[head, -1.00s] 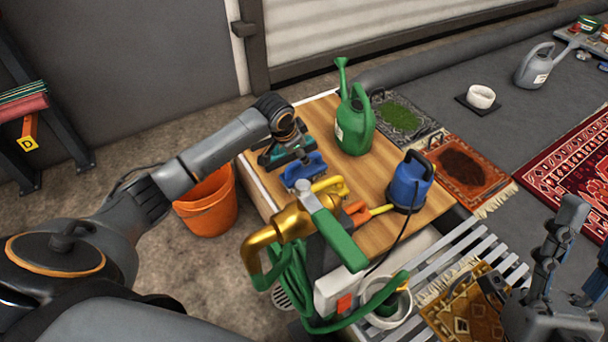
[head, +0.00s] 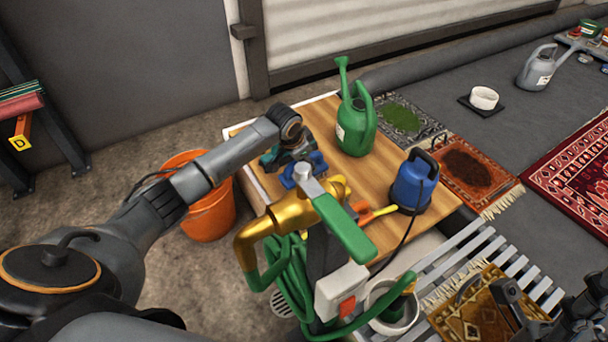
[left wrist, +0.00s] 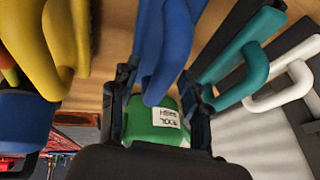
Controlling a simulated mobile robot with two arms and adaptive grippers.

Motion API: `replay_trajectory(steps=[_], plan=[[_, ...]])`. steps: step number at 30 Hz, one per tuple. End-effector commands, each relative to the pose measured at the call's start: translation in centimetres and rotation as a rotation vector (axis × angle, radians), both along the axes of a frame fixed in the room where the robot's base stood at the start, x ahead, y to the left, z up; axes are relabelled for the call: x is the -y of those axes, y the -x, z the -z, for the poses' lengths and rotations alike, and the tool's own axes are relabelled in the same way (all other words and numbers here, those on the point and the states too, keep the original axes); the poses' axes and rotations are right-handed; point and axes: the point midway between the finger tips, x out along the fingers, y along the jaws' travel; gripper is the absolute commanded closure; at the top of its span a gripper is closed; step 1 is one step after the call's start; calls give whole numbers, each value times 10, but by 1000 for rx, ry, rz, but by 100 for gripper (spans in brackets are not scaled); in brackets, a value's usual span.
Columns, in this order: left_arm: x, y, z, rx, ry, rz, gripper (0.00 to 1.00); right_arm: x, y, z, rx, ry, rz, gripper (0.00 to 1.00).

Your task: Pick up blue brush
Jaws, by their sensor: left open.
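The blue brush (head: 302,172) lies on the wooden table top (head: 378,178), partly hidden behind the brass valve and my left gripper. In the left wrist view its blue handle (left wrist: 166,45) comes down from the top edge between my two dark fingers. My left gripper (left wrist: 160,108) is open, with a finger on each side of the handle and no clear contact. In the head view my left gripper (head: 285,152) is low over the brush, its fingertips hard to make out. My right gripper (head: 545,310) is at the bottom right, partly cut off, its opening unclear.
A teal brush (left wrist: 240,75) and a white one (left wrist: 285,88) stand beside the blue handle; a yellow one (left wrist: 62,45) is opposite. A green watering can (head: 356,125), blue pump (head: 411,187) and brass valve (head: 290,215) are close by. An orange bucket (head: 208,212) stands left.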

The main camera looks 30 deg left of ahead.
Motion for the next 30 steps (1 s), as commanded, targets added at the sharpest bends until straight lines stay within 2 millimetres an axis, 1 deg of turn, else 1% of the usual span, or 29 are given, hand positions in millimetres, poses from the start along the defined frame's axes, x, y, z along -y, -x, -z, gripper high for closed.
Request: replay_trajectory(steps=[2, 5, 6, 8, 9, 23, 26, 30], plan=[[0, 0, -1, 0, 0, 0, 53, 0, 0, -1, 0, 0, 0, 58], [0, 0, 0, 0, 0, 0, 72, 0, 0, -1, 0, 0, 0, 58], [0, 0, 0, 0, 0, 0, 80, 0, 0, -1, 0, 0, 0, 58], [0, 0, 0, 0, 0, 0, 92, 0, 0, -1, 0, 0, 0, 58], [0, 0, 0, 0, 0, 0, 100, 0, 0, -1, 0, 0, 0, 58], [0, 0, -3, 1, 1, -1, 100, 0, 0, -2, 0, 0, 0, 58], [0, 0, -8, 1, 1, -1, 100, 0, 0, -7, 0, 0, 0, 58], [0, 0, -23, 2, 0, 0, 100, 0, 0, -18, 0, 0, 0, 58]])
